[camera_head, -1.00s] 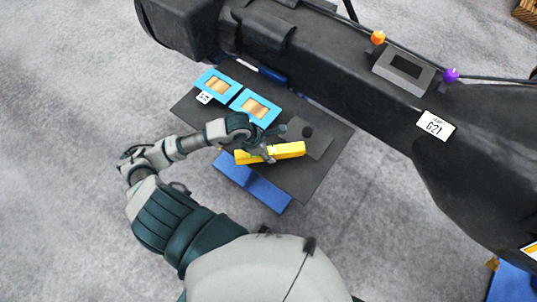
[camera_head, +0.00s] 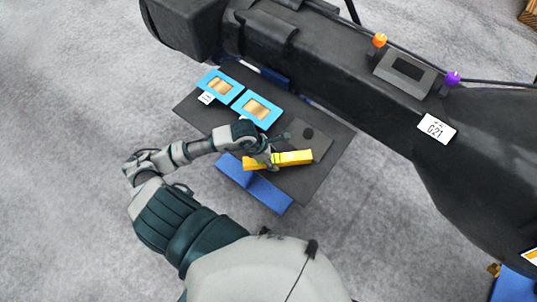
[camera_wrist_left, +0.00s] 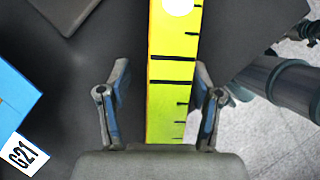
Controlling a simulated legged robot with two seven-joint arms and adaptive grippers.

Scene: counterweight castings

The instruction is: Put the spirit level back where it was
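The spirit level is a yellow bar (camera_head: 295,158) at the front right of the dark board (camera_head: 318,180). In the left wrist view it is a yellow-green strip with black marks (camera_wrist_left: 172,90), running away from the gripper. My left gripper (camera_head: 264,159) is at the level's left part in the head view. In the left wrist view the fingers (camera_wrist_left: 162,90) stand apart on either side of the strip. A gap shows at the left finger; the right finger overlaps the strip's right edge. Whether the level rests on the board is hard to tell. My right gripper is not in view.
Two blue-framed pieces with tan windows (camera_head: 241,98) lie at the board's back left. A dark grey square plate with a round black spot (camera_head: 318,145) is behind the level.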

